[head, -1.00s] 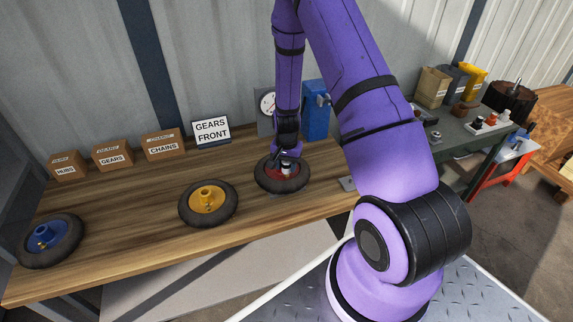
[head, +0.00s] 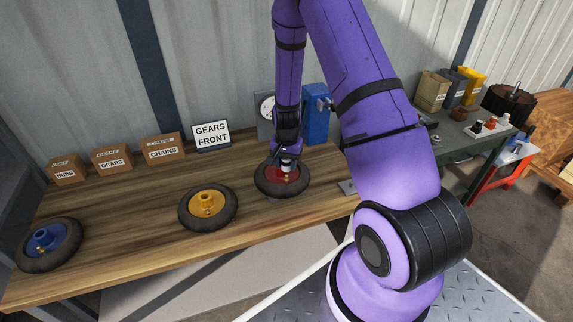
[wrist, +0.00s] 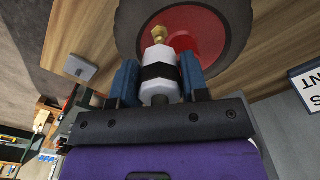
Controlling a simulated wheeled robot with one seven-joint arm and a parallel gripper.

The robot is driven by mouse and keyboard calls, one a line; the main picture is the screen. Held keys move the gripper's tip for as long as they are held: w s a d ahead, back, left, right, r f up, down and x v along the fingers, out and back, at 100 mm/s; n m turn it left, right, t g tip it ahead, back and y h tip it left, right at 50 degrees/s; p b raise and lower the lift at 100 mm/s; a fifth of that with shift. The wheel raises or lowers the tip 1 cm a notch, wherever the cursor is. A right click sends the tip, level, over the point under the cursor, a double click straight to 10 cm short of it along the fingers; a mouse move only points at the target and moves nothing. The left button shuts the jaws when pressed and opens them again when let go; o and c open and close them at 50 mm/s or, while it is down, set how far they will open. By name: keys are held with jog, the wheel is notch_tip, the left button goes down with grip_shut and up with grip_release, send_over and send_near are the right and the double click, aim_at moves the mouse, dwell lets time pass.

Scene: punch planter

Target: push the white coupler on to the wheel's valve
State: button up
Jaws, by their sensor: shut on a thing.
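My gripper (head: 286,155) is over the red-hubbed wheel (head: 262,184) on the wooden bench. In the wrist view, its two blue fingers (wrist: 160,72) are shut on the white coupler (wrist: 159,88), which has a black band around its middle. The coupler also shows in the head view (head: 287,163), just above the hub. The brass valve (wrist: 157,32) shows in the wrist view just beyond the coupler's narrow white tip, roughly in line with it. I cannot tell whether the tip touches the valve. The wheel's red hub (wrist: 200,35) and dark tyre are behind them.
A yellow-hubbed wheel (head: 208,203) and a blue-hubbed wheel (head: 50,242) lie further left on the bench. A gauge (head: 266,106) and a blue box (head: 316,118) stand behind my gripper. Cardboard boxes (head: 164,148) and a "GEARS FRONT" sign (head: 211,134) line the back.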

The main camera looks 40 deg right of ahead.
jog(key=shift+f, duration=1.35)
dwell(1.0)
jog(key=shift+r, duration=1.4)
jog(key=shift+f, duration=1.55)
jog(key=shift+r, duration=0.1)
jog(key=shift+r, duration=1.4)
